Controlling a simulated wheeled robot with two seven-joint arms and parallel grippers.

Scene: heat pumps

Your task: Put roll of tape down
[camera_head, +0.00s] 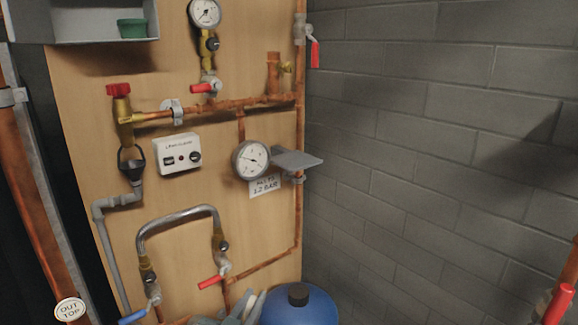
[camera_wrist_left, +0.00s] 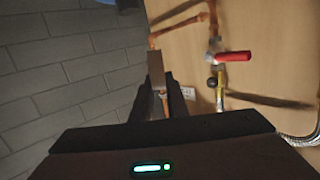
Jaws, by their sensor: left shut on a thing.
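My left gripper (camera_head: 256,302) shows as grey tips at the bottom edge of the head view, left of the blue tank. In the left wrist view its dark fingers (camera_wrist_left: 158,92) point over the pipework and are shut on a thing. I take this to be the roll of tape, but its shape is hidden or lost against the dark fingers. A grey-brown block shows by the fingertips; I cannot tell whether it is held or behind. My right gripper is out of view.
A wooden panel carries copper pipes, red-handled valves, a control box (camera_head: 179,154) and a round gauge (camera_head: 251,160). A flat grey plate (camera_head: 297,160) sticks out right of the gauge. A blue tank (camera_head: 300,308) stands below. The grey block wall is bare.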

